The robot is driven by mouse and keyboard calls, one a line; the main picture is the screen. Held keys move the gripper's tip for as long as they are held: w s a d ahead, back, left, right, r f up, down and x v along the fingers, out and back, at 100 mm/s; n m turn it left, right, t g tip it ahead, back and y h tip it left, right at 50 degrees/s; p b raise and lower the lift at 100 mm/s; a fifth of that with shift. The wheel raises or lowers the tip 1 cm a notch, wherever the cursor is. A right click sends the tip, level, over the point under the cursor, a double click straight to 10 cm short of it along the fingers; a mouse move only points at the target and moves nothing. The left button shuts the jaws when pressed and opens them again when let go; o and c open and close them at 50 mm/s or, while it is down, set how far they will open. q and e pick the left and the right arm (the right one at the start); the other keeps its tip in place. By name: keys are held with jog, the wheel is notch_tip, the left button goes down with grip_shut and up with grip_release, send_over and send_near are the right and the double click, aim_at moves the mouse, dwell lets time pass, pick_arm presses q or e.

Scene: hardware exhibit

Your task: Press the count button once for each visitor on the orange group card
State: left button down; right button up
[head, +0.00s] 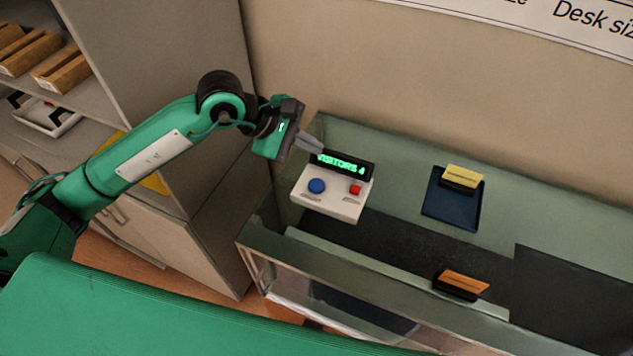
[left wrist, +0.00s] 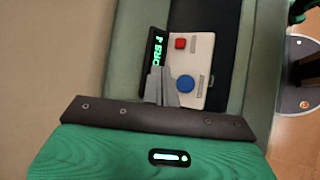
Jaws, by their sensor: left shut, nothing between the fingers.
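The counter box (head: 332,203) is off-white and sits on the glass display case, with a large round blue button (head: 317,186) and a smaller red button (head: 355,190). Their labels are too small to read. Its display (head: 342,164) reads "VISITORS 4" in green. The orange group card (head: 465,282) stands in a black holder at the case's front; its print is not legible. My left gripper (head: 321,147) is shut and empty above the display's back left edge. In the left wrist view its fingers (left wrist: 160,86) overlap the box, beside the blue button (left wrist: 185,84). My right gripper is not in view.
A yellow card (head: 464,175) in a black holder stands on a dark blue mat (head: 445,207) at the right. A grey cabinet with shelves (head: 98,50) stands at the left. The wall is behind the case. The glass right of the box is clear up to the mat.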

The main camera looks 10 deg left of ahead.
pick_arm(q)
jog(key=shift+f, duration=0.1)
jog(key=b, duration=0.4)
send_over(311, 185)
notch_tip(311, 185, down, 8)
jog(key=shift+r, duration=0.2)
jog(key=shift+f+b, duration=0.55)
dwell(1.4)
jog(key=shift+f+b, duration=0.4)
jog(key=shift+b, duration=0.45)
